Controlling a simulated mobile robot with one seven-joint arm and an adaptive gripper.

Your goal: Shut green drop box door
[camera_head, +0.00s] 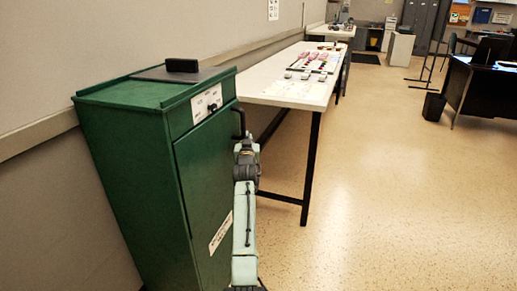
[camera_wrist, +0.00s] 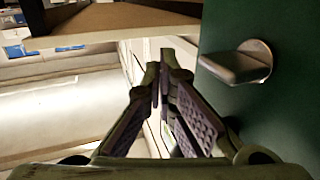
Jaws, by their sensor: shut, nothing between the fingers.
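The green drop box (camera_head: 130,160) stands against the wall at the left in the head view. Its green door (camera_head: 205,165) is on the front face and looks near flush with the frame; I cannot tell whether a small gap is left. A dark handle (camera_head: 240,122) sticks out near the door's right edge. In the wrist view a green panel (camera_wrist: 285,100) fills the right side, with a grey handle-like piece (camera_wrist: 232,66) on a round base. My gripper (camera_wrist: 162,70) is shut and empty, left of that piece. In the head view its fingertips cannot be made out.
A black item (camera_head: 182,65) lies on the box top. A long white table (camera_head: 285,97) with small items stands just beyond the box, its black leg (camera_head: 312,165) near my arm. A dark desk (camera_head: 485,85) and bin (camera_head: 433,106) are at the right. The floor (camera_head: 390,190) between is clear.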

